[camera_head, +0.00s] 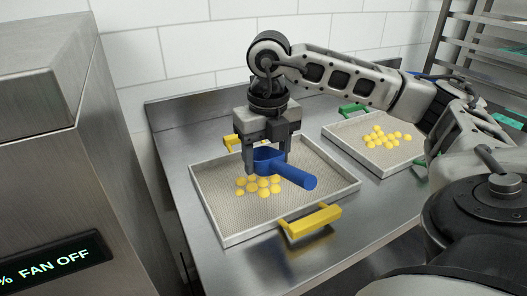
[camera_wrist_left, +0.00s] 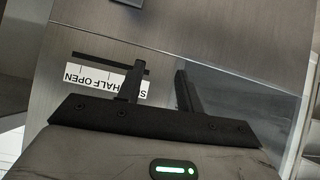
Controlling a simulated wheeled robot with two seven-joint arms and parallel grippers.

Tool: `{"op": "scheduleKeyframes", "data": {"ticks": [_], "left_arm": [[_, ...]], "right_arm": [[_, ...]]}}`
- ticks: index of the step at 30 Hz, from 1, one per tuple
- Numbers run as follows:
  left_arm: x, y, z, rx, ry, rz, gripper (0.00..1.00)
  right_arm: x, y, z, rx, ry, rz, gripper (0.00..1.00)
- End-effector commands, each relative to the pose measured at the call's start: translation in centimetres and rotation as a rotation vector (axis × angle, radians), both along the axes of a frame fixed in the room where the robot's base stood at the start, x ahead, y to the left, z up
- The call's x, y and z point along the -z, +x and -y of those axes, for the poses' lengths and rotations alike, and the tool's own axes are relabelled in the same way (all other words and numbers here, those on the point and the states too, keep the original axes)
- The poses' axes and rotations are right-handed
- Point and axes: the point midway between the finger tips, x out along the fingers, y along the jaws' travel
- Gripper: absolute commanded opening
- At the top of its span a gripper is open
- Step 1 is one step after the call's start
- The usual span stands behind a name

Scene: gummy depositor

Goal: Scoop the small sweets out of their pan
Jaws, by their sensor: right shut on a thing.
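My right gripper (camera_head: 267,160) is shut on a blue scoop (camera_head: 296,178), whose handle points toward the lower right. It holds the scoop over a shallow metal pan (camera_head: 215,216) with yellow handles. Several small yellow sweets (camera_head: 258,186) lie in this pan, close below the scoop. I cannot tell whether the scoop touches them or holds any. A second pan (camera_head: 366,157) with green handles stands to the right, with several yellow sweets (camera_head: 388,136) in it. My left gripper (camera_wrist_left: 160,88) shows only in the left wrist view, its two fingers apart with nothing seen between them.
Both pans stand on a steel table (camera_head: 182,172) against a white tiled wall. A steel machine (camera_head: 52,160) with a "FAN OFF" display is at the left. A wire rack (camera_head: 480,45) stands at the back right. In the left wrist view a label (camera_wrist_left: 88,76) reads "HALF OPEN".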

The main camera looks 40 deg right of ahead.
Motion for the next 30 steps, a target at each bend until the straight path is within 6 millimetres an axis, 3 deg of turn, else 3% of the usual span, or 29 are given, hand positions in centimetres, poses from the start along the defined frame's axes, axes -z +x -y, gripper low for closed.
{"op": "scheduleKeyframes", "data": {"ticks": [18,30], "left_arm": [[0.5,1.1,0.8,-0.015,-0.066,0.05,0.36],[0.5,0.9,0.8,-0.018,-0.077,0.046,0.36]], "right_arm": [[4.9,0.8,0.3,0.001,0.0,0.0,0.17],[5.2,1.1,0.3,-0.001,0.0,0.001,0.17]]}}
